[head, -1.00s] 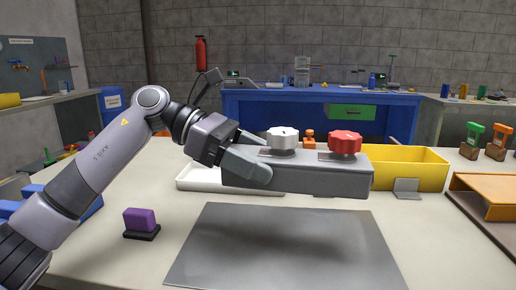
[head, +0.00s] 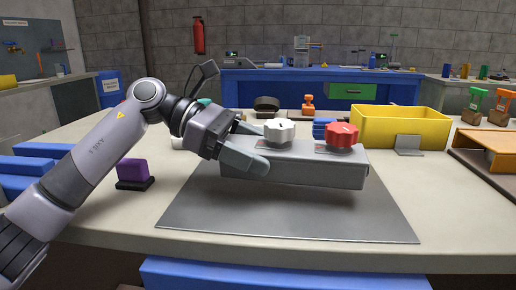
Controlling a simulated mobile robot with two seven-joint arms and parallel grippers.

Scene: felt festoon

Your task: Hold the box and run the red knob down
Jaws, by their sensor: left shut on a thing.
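A long grey box (head: 310,172) carries a white knob (head: 279,131) at its left and a red knob (head: 342,135) at its right, both on top. My left gripper (head: 240,152) is shut on the left end of the box. The box is over the far part of a flat grey mat (head: 290,217); I cannot tell whether it touches the mat. My right gripper is out of view.
A yellow bin (head: 400,130) stands behind and right of the box, with a small grey bracket (head: 408,146) before it. A purple block on a black base (head: 133,173) is at left. An orange tray (head: 485,147) is at far right. The mat's front is clear.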

